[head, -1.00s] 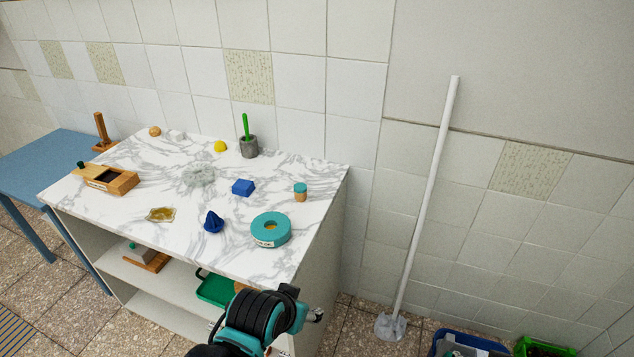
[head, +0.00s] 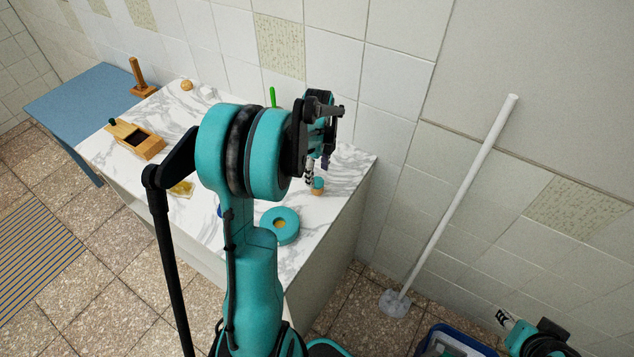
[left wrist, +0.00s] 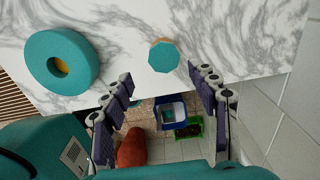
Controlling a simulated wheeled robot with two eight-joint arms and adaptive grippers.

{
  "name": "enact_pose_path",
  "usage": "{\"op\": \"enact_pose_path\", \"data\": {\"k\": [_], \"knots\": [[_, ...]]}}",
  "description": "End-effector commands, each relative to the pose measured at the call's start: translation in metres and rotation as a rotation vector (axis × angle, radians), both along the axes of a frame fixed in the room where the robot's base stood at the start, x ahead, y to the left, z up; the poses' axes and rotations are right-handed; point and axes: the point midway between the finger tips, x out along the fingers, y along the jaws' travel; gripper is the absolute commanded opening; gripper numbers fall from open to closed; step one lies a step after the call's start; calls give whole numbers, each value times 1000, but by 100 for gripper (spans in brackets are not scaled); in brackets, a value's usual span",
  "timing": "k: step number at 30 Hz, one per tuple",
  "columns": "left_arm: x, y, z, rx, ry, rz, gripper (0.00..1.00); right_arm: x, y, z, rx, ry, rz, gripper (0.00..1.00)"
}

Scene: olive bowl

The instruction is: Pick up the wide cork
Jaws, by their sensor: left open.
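The wide cork, a short cork piece with a teal top (head: 318,187), stands upright near the right end of the marble counter. In the left wrist view its teal top (left wrist: 163,57) is seen from above, with a sliver of cork at its far edge. My left gripper (head: 317,167) is just above it in the head view. In the left wrist view its two fingers (left wrist: 160,80) are spread wide and empty, with the cork just beyond the gap between the tips. Part of my right arm, perhaps its gripper (head: 508,320), shows at the lower right.
A teal ring (head: 281,225) lies on the counter (head: 338,208), close to the cork. My left arm hides the counter's middle. A white pole (head: 455,195) leans at the right wall.

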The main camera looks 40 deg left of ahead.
Motion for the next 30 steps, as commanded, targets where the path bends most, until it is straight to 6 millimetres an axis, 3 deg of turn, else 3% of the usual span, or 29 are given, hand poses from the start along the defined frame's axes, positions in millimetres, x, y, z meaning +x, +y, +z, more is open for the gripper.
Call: {"op": "enact_pose_path", "data": {"k": [16, 23, 24, 29, 30], "knots": [[6, 8, -70, 0, -1, -1, 60, 0, 0, -25, 0, 0, 0, 40], [5, 7, -73, 0, -1, -1, 60, 0, 0, -24, 0, 0, 0, 40], [5, 7, -73, 0, -1, -1, 57, 0, 0, -24, 0, 0, 0, 40], [5, 7, -73, 0, -1, -1, 15, 0, 0, -24, 0, 0, 0, 40], [5, 7, -73, 0, -1, -1, 15, 0, 0, -24, 0, 0, 0, 40]]}}
